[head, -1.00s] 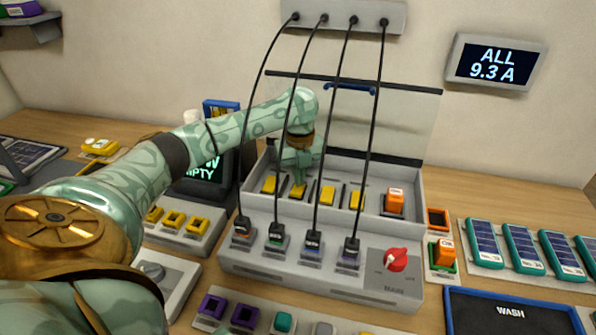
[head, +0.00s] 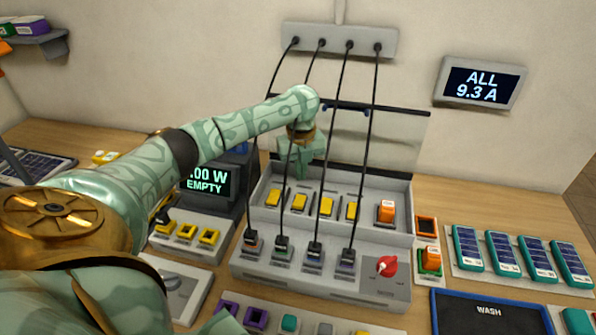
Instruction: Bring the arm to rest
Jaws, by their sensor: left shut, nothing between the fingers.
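My left arm, patterned pale green with a dark band, comes in from the left and reaches over the grey charger box (head: 320,273). Its left gripper (head: 297,168) points down above the back of the box's tray, over the row of yellow blocks (head: 299,202). The gripper is shut and holds nothing; its fingertips are small and hard to make out. My right gripper is not in view.
Several black cables run from a wall bar (head: 340,42) down to the box's front, close to my left arm. A clear lid (head: 385,140) stands open behind. An orange block (head: 386,211), red knob (head: 386,267), display (head: 207,181) and blue-celled packs (head: 502,253) are nearby.

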